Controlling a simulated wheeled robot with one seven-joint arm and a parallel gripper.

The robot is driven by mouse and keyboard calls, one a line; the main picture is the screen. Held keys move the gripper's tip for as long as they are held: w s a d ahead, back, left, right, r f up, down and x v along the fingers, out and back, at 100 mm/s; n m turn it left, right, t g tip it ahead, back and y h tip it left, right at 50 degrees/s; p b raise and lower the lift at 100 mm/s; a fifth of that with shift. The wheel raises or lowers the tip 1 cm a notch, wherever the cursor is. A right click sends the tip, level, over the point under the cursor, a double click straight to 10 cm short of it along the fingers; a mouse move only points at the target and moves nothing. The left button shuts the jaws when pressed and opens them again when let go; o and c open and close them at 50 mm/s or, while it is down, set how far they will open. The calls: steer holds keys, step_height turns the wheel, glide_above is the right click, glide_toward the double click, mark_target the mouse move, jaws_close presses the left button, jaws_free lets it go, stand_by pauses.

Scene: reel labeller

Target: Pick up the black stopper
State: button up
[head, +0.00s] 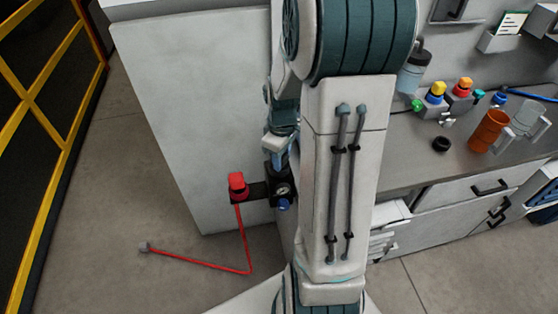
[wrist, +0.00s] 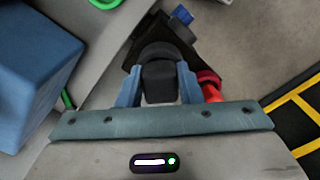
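My gripper (wrist: 160,84) points down beside the tall grey cabinet, with its two blue fingers spread to either side of a black block-like piece (wrist: 160,78). I cannot tell whether the fingers press on it or only flank it. The piece appears to be at the top of a black unit with a gauge (head: 283,189). I cannot tell whether this piece is the stopper or part of the unit. A small round black thing (head: 441,144) lies on the counter, far from my gripper; it could also be the stopper.
A red fitting (head: 237,184) with a red hose (head: 243,240) sits beside the unit. A blue knob (head: 284,204) is below it. The counter (head: 405,165) holds an orange mug (head: 488,131), a clear mug (head: 528,117) and coloured parts. A yellow-framed fence (head: 50,85) stands left, past open floor.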

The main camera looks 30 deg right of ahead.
steer(key=shift+r, duration=0.1)
steer(key=shift+c, duration=0.4)
steer(key=shift+r, duration=0.45)
steer(key=r, duration=0.1)
steer(key=r+b, duration=0.1)
steer(key=r, duration=0.1)
steer(key=shift+s+d+r, duration=0.1)
steer(key=shift+d+r, duration=0.1)
steer(key=shift+d, duration=0.15)
steer(key=s+d+r+b, duration=0.2)
steer(key=s+d+r, duration=0.35)
steer(key=d, duration=0.25)
steer(key=r+n, duration=0.1)
steer(key=n, duration=1.1)
glide_above(284, 155)
steer(key=shift+w+a+f+b, duration=0.15)
steer(key=shift+w+f+b, duration=0.1)
steer(key=shift+f+b, duration=0.6)
steer(key=shift+w+a+f+b, duration=0.1)
steer(key=shift+w+f+b, duration=0.1)
steer(key=shift+f+b, duration=0.65)
steer(key=shift+f, duration=0.3)
steer(key=shift+f+b, duration=2.1)
steer(key=shift+f, duration=1.1)
steer(key=shift+s+f, duration=0.1)
steer(key=shift+f, duration=0.3)
